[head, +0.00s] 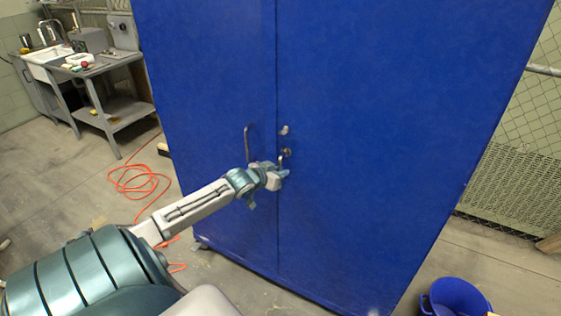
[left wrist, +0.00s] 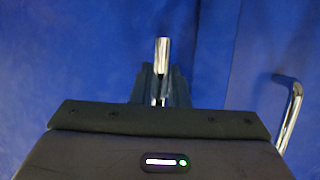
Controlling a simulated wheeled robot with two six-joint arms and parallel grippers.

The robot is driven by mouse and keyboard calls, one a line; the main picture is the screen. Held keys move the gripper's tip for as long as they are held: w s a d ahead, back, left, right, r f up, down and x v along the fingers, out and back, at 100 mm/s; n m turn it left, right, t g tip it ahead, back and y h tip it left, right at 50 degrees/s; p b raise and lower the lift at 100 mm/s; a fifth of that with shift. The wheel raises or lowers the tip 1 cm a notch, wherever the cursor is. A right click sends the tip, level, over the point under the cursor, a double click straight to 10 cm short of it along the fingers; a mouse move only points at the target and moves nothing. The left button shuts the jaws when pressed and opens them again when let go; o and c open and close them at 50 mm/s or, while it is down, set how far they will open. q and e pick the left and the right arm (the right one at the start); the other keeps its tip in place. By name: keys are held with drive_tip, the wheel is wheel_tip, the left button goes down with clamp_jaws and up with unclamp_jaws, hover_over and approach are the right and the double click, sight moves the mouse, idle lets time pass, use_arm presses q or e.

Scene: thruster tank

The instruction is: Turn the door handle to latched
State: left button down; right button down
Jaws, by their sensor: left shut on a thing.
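The door handle (head: 281,158) is a small metal lever on the blue cabinet's right door, close to the seam between the doors. In the left wrist view the handle (left wrist: 162,52) is a shiny rod, its end sticking out past my fingers. My left gripper (head: 284,174) is at the handle, and its fingers (left wrist: 161,88) are shut on the rod. My gripper hides the lower part of the handle. My right gripper is not in view.
The tall blue cabinet (head: 380,110) has both doors closed. A curved pull bar (head: 247,143) is just left of the seam; a small metal fitting (head: 284,130) is above the handle. A blue bucket (head: 455,298) stands at lower right. An orange cord (head: 135,182) lies on the floor at left.

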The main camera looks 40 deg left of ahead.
use_arm(q)
drive_tip(key=c, duration=1.4)
unclamp_jaws()
drive_tip(key=shift+s+a+r, duration=0.1)
drive_tip(key=shift+s, duration=0.3)
drive_tip(key=p+v, duration=0.6)
drive_tip(key=v, duration=0.4)
